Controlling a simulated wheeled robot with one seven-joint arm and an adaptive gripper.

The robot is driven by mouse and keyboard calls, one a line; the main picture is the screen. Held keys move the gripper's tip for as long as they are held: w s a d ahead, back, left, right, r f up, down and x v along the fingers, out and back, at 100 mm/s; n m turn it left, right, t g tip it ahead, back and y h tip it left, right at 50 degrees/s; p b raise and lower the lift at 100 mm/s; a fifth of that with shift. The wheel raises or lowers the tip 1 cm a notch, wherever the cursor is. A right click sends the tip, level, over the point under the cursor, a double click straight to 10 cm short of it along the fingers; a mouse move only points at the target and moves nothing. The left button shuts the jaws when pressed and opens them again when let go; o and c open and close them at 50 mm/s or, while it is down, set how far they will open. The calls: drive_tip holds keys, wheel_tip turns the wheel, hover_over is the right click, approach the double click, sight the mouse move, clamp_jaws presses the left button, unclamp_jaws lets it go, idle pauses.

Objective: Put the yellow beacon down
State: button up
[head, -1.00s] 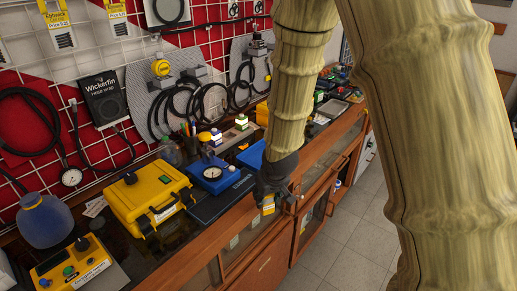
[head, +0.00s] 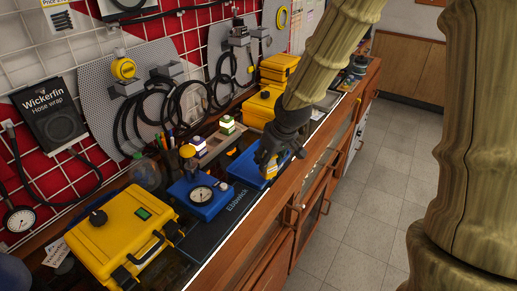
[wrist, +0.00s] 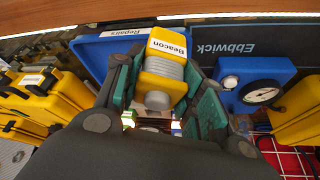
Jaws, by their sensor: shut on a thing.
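My gripper (head: 277,160) is shut on the yellow beacon (wrist: 163,68), which has a grey ribbed middle and a white "Beacon" label. In the wrist view the beacon sits between the two green-padded fingers of my gripper (wrist: 163,85). In the head view the beacon (head: 270,169) is partly hidden by the gripper. It appears over or beside the blue tray (head: 241,168) on the bench; its height above the tray is unclear. The tray shows in the wrist view with a "Repairs" label (wrist: 123,33).
A blue gauge unit (head: 203,203) and a black Ebbwick mat (head: 232,208) lie left of the tray. A yellow case (head: 125,235) stands nearer, and yellow boxes (head: 262,105) stand farther back. The wooden bench edge (head: 300,190) runs along the right.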

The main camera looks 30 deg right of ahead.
drive_tip(key=shift+w+d+f+p, duration=0.4)
drive_tip(key=shift+w+f+p, duration=0.25)
drive_tip(key=shift+w, duration=1.05)
drive_tip(key=shift+w+d+f+p, duration=0.45)
drive_tip(key=shift+w+f, duration=0.45)
drive_tip(key=shift+w, duration=0.8)
drive_tip(key=shift+w+d+f+p, duration=0.35)
drive_tip(key=shift+w+f+p, duration=0.3)
drive_tip(key=shift+w, duration=1.05)
drive_tip(key=shift+f, duration=0.25)
drive_tip(key=o, duration=1.1)
drive_tip(key=shift+s+r, duration=0.1)
drive_tip(key=shift+r, duration=0.55)
drive_tip(key=shift+b+v, duration=0.9)
drive_tip(key=shift+v, duration=4.65)
